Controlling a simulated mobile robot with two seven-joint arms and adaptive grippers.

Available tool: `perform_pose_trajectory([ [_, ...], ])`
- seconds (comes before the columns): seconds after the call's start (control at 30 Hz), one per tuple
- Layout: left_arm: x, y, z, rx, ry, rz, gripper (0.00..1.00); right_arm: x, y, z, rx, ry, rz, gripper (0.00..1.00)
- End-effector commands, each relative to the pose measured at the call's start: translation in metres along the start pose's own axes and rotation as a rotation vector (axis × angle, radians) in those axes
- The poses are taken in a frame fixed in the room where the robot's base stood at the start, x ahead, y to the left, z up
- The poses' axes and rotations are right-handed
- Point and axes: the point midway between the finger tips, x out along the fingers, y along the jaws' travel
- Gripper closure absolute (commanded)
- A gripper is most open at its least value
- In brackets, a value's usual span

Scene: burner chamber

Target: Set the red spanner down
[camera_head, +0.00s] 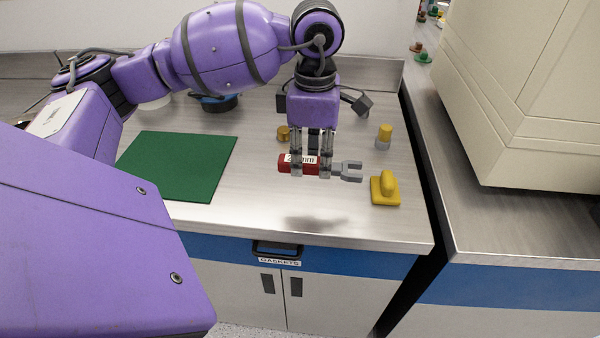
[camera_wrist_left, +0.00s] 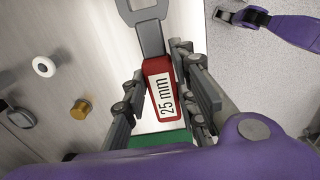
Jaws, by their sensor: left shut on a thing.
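The red spanner (camera_head: 312,166) has a red handle with a white "25 mm" label and a grey open jaw that points right in the head view. My left gripper (camera_head: 311,172) is shut on its handle. It holds the spanner above the steel worktop, and a shadow lies on the worktop below and in front of it. In the left wrist view the spanner (camera_wrist_left: 163,92) lies between the fingers of my left gripper (camera_wrist_left: 162,98), with its grey jaw toward the top. My right gripper is not in view.
A green mat (camera_head: 178,165) lies on the worktop (camera_head: 240,222) to the left. A yellow block with a knob (camera_head: 385,188) is at the right, near the spanner's jaw. A yellow-and-grey cylinder (camera_head: 384,136) and a brass piece (camera_head: 283,132) stand behind. A gap separates the right-hand counter.

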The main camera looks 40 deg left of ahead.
Motion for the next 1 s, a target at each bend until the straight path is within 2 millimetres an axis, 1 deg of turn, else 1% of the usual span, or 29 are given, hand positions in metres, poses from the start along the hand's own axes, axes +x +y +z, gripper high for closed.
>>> perform_pose_trajectory([
  [0.03, 0.009, 0.007, -0.006, -0.005, 0.002, -0.002, 1.00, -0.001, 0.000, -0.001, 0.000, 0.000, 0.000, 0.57],
  [0.13, 0.028, 0.020, -0.014, -0.003, 0.000, -0.002, 1.00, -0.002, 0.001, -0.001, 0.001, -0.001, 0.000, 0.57],
  [0.2, 0.037, 0.027, -0.019, -0.002, 0.000, 0.000, 1.00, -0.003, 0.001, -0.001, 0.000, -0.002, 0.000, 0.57],
  [0.3, 0.046, 0.033, -0.022, -0.001, -0.002, 0.000, 1.00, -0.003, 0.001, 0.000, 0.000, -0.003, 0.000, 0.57],
  [0.47, 0.053, 0.038, -0.025, -0.001, -0.002, 0.001, 1.00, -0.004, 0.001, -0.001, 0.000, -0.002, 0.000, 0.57],
  [0.53, 0.059, 0.042, -0.029, -0.001, -0.001, 0.000, 1.00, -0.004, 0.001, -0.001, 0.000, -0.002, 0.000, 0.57],
  [0.7, 0.085, 0.041, -0.028, 0.001, -0.002, -0.001, 1.00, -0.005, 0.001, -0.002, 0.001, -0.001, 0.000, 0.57],
  [0.77, 0.089, 0.042, -0.028, 0.001, -0.002, 0.001, 1.00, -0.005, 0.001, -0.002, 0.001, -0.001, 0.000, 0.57],
  [1.0, 0.090, 0.042, -0.028, 0.001, -0.002, 0.002, 1.00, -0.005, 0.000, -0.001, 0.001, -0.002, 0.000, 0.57],
])
